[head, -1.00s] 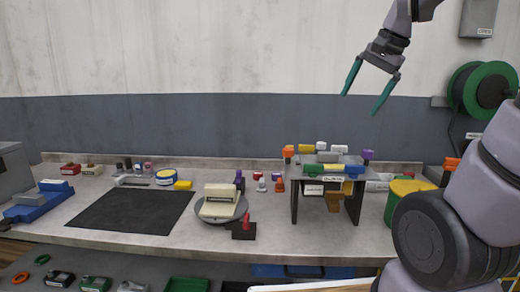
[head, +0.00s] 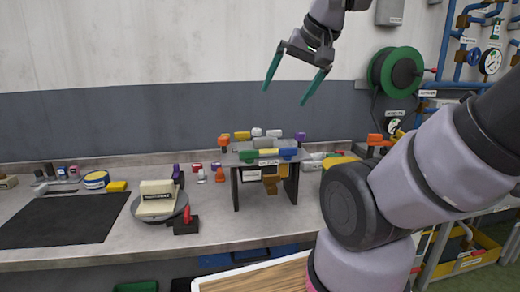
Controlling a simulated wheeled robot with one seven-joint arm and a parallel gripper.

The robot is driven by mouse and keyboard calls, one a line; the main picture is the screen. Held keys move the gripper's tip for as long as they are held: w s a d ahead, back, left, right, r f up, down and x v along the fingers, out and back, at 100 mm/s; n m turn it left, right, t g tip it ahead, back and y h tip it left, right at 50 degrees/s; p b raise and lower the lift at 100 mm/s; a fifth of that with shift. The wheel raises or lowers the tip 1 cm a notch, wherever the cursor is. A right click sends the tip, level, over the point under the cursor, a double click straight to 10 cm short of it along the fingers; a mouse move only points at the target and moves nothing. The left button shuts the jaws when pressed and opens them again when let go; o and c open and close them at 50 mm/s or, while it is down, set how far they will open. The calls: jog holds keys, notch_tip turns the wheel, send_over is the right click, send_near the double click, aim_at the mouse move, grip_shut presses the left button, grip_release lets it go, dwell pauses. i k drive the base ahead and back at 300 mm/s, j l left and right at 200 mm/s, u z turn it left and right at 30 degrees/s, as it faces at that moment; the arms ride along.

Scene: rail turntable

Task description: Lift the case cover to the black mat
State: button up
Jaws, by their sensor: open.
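A cream case (head: 157,199) sits on a round grey turntable (head: 179,216) left of the middle of the bench, with a dark label on its front. Its upper part looks like the cover, but I cannot clearly tell where cover and base divide. The black mat (head: 60,221) lies flat on the bench to the left of the turntable, and it looks empty. My gripper (head: 287,96) is open and empty, its two green fingers pointing down, high above the bench and to the right of the case.
A black block with a red handle (head: 186,224) stands at the turntable's right front. A small raised stand (head: 236,187) with several coloured pieces on top stands right of it. A green reel (head: 397,71) hangs on the wall.

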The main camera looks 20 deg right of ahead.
aim_at(268, 147)
jog(key=k+j+z, duration=0.2)
jog(key=j, duration=0.15)
jog(key=j+z, duration=0.2)
jog(key=j, duration=0.15)
jog(key=k+j+z, duration=0.1)
jog(key=j+z, duration=0.15)
jog(key=k+j+z, duration=0.2)
jog(key=j, duration=0.15)
jog(key=i+j, duration=0.05)
